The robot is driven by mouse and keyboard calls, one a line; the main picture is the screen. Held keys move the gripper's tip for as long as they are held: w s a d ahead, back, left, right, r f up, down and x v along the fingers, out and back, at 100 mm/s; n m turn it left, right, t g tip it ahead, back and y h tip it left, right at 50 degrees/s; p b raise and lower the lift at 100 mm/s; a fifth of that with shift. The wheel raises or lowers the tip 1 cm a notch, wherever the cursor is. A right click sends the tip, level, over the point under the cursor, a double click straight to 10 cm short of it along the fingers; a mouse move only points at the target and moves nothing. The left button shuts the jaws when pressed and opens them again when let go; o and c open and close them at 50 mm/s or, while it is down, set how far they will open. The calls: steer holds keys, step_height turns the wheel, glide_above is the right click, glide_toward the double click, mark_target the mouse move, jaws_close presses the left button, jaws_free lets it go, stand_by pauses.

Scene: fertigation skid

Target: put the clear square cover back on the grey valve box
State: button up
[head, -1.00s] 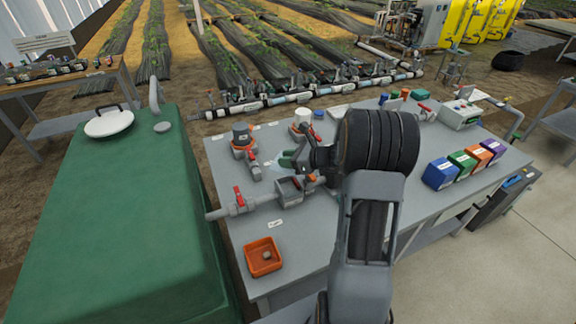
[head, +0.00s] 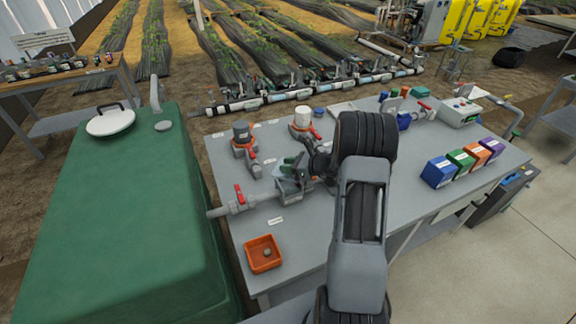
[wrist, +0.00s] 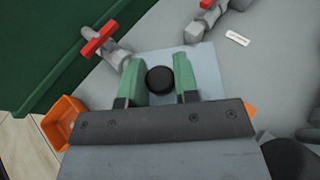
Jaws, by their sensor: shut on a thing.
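The clear square cover (wrist: 208,72) shows in the wrist view as a pale, see-through plate with a round black knob (wrist: 160,80) on it. My gripper (wrist: 163,77) has its green fingers on either side of the knob and holds the cover by it. In the head view my gripper (head: 294,164) is directly over the grey valve box (head: 291,190), in line with the grey pipe. The cover is hard to make out there, and I cannot tell whether it touches the box rim. In the wrist view the cover and fingers hide the box.
A red-handled valve (head: 239,196) sits on the pipe left of the box. Two filter-like units (head: 241,134) (head: 302,118) stand behind it. An orange tray (head: 263,254) is in front. Coloured boxes (head: 463,162) stand at the right. A green tank (head: 110,220) borders the bench.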

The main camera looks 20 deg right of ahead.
steer(key=shift+f+b, duration=0.6)
steer(key=shift+f, duration=0.05)
steer(key=o, duration=1)
steer(key=shift+c, duration=0.2)
